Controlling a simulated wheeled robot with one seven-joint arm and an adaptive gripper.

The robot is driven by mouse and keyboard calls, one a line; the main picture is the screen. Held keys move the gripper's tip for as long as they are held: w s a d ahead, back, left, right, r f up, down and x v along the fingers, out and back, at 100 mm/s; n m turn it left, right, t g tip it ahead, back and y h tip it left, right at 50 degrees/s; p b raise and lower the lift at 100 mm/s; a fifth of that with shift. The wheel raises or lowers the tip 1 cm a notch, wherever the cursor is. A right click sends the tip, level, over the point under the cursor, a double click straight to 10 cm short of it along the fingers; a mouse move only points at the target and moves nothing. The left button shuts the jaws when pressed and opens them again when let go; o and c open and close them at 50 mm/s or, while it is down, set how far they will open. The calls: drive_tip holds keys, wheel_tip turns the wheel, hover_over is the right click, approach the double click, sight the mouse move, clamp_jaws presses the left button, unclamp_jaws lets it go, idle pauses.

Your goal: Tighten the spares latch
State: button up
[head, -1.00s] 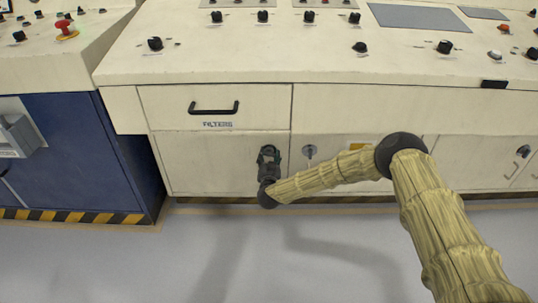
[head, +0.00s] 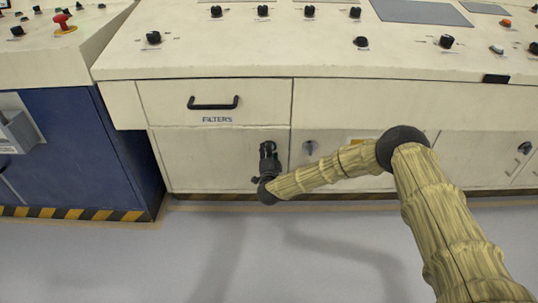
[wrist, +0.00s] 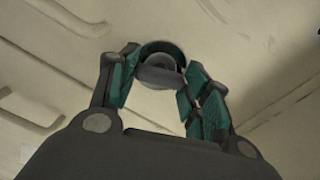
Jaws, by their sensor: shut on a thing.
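My gripper (head: 268,150) is at the right side of the cream lower cabinet door (head: 205,165), under the drawer labelled FILTERS (head: 217,119). In the wrist view, my gripper's teal-padded fingers (wrist: 160,68) are closed around a dark grey round latch (wrist: 158,75) on the cream panel. The left finger and the right finger lie on either side of it. In the head view the gripper hides this latch, and I cannot read any label for it or see which way its handle points.
The drawer's black handle (head: 213,103) projects above. The console top (head: 300,60) overhangs the doors. A blue cabinet (head: 70,140) stands at left. The grey floor (head: 120,260) in front is clear.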

drive_tip(key=shift+m+b, duration=0.4)
drive_tip(key=shift+m, duration=1.3)
drive_tip(key=o, duration=1)
drive_tip(key=s, duration=1.2)
